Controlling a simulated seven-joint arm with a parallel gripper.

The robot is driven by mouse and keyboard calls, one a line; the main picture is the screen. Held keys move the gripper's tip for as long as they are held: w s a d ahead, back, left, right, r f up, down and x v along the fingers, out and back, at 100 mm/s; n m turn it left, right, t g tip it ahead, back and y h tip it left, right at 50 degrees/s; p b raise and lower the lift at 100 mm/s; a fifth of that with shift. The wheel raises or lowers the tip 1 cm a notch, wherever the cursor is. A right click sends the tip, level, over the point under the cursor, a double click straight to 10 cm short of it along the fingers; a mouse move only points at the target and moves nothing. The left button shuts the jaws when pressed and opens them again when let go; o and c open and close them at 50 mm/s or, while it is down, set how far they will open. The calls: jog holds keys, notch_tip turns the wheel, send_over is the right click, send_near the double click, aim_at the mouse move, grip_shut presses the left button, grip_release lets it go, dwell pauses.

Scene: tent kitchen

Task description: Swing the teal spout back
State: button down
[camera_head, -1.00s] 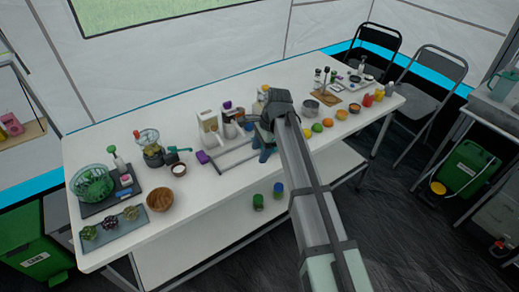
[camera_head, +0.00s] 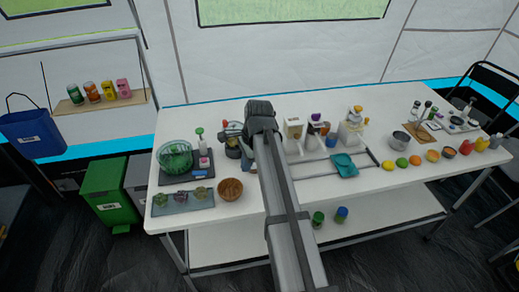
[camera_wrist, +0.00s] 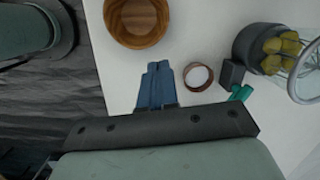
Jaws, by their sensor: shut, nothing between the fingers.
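The teal spout (camera_wrist: 241,93) shows at the right of the wrist view, by a dark block (camera_wrist: 231,73) on the side of a round dark appliance with yellow pieces in it (camera_wrist: 258,50). In the head view the appliance (camera_head: 233,151) stands just left of my wrist, and my arm hides the spout. My gripper (camera_wrist: 157,68) has blue fingers, shut and empty, pointing over the white table. The fingers are left of the spout in the wrist view, apart from it, with a small brown-rimmed cup (camera_wrist: 198,76) between.
A wooden bowl (camera_wrist: 137,22) is beyond my fingertips, near the table's front edge (camera_head: 230,189). A clear glass rim (camera_wrist: 304,78) is beside the appliance.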

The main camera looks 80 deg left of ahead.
jog(key=s+t, duration=0.1)
jog(key=s, duration=0.1)
jog(key=s+r+t, duration=0.1)
jog(key=s, duration=0.2)
jog(key=s+t, duration=0.1)
jog(key=s, duration=0.2)
jog(key=shift+a+r+n+y, duration=0.35)
jog(key=shift+r+n+y, duration=0.05)
jog(key=w+a+r+m+t+y, duration=0.2)
jog(key=w+a+r+m+t, duration=0.15)
jog(key=w+m+t, duration=0.35)
jog(key=shift+n+g, duration=0.4)
jog(key=shift+g, duration=0.5)
jog(key=x, duration=0.6)
jog(key=d+x, duration=0.1)
jog(key=x, duration=0.3)
jog(key=shift+w, duration=0.4)
jog(key=shift+w+a+f, duration=0.1)
jog(key=shift+w+a, duration=0.1)
jog(key=shift+a, duration=0.4)
jog(key=shift+w+a+f, duration=0.1)
jog(key=shift+w+a, duration=0.15)
jog(key=shift+a, duration=0.35)
jog(key=shift+w+a+f, duration=0.15)
jog(key=shift+w+a, duration=0.15)
jog(key=shift+a, duration=0.35)
jog(key=shift+w, duration=0.1)
